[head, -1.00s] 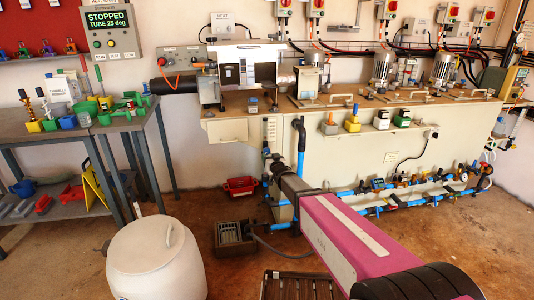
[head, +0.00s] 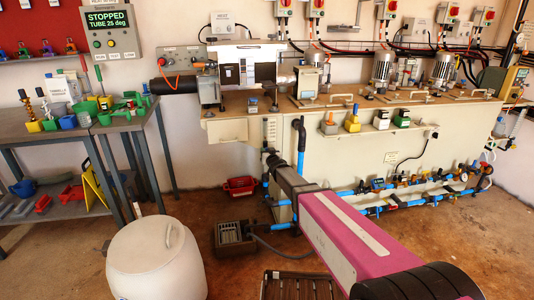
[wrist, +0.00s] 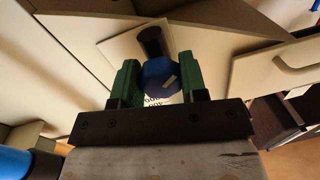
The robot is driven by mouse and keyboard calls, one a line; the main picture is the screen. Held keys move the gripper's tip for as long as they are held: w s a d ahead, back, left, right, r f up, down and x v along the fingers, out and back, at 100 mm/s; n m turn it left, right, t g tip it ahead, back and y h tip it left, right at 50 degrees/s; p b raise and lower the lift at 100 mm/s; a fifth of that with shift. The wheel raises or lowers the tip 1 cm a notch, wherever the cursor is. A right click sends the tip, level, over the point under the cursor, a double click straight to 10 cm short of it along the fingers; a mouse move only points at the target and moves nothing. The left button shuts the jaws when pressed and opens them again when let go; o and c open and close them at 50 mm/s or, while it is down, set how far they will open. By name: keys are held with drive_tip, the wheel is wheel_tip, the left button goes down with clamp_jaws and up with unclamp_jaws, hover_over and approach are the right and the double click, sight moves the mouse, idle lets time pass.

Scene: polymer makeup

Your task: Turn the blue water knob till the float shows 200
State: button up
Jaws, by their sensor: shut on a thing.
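The blue water knob (wrist: 160,76) sits between the two green fingers of my gripper (wrist: 159,62) in the wrist view. The fingers are shut on it from both sides. The knob has a small pale mark on its face. A black round part stands just above it, and a white label with dark print shows partly below it. In the head view my gripper (head: 268,153) is at the cream machine's front, under its left end, and the knob is too small to make out. A narrow scale panel (head: 270,131) is just above; its float and reading cannot be made out.
Blue pipes with several valves (head: 400,195) run low along the machine (head: 350,150). A white drum (head: 157,262) stands at front left, and a dark drain box (head: 234,238) and red crate (head: 240,186) are on the floor. A grey workbench (head: 75,130) is at left.

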drive_tip(key=shift+n+g, duration=0.3)
drive_tip(key=shift+n, duration=3)
drive_tip(key=o, duration=0.9)
drive_tip(key=shift+s, duration=0.1)
drive_tip(key=v, duration=1)
drive_tip(key=shift+s, duration=0.35)
